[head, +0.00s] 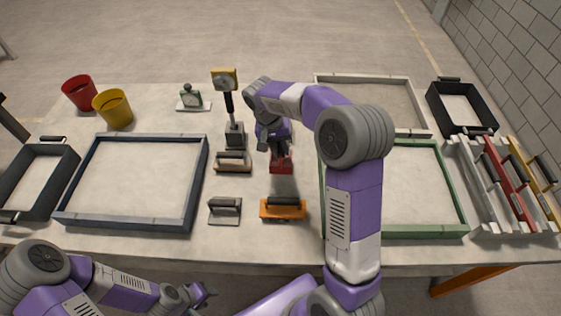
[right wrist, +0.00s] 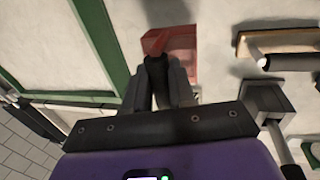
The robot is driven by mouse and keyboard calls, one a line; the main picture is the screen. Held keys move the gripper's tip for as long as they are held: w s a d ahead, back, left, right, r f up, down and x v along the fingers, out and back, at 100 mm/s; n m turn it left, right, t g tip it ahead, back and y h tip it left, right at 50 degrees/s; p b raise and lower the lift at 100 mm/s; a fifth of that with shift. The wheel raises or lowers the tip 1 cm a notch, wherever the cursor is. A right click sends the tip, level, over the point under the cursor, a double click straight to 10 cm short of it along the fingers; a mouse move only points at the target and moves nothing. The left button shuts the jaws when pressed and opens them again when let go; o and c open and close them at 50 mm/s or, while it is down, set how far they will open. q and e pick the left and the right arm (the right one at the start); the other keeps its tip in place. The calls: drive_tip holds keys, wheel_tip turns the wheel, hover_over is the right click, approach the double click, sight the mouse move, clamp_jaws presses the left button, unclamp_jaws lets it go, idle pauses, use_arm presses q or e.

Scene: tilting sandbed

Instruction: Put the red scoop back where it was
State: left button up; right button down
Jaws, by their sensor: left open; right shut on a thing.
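The red scoop (head: 281,165) is at the middle of the table, just left of the green-framed bed (head: 463,205). My right gripper (head: 276,149) is shut on its dark handle. In the right wrist view the red scoop (right wrist: 180,45) shows beyond the fingers of my right gripper (right wrist: 160,85), with the dark handle between them. I cannot tell whether the scoop touches the table or hangs just above it. My left gripper (head: 203,293) is open and empty, low in front of the table's front edge.
A wooden float (head: 233,167), a grey hand tool (head: 225,210) and an orange float (head: 283,208) lie near the scoop. A yellow-topped post (head: 225,80) stands behind. A blue-framed bed (head: 198,178) is left. A rack (head: 480,215) with long tools stands right.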

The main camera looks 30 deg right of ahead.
drive_tip(key=x, duration=0.3)
drive_tip(key=a+b+x, duration=0.1)
drive_tip(key=x, duration=0.1)
drive_tip(key=shift+w+f, duration=0.1)
drive_tip(key=shift+w, duration=0.2)
drive_tip(key=c, duration=0.9)
unclamp_jaws()
drive_tip(key=p+v, duration=0.3)
drive_tip(key=v, duration=0.9)
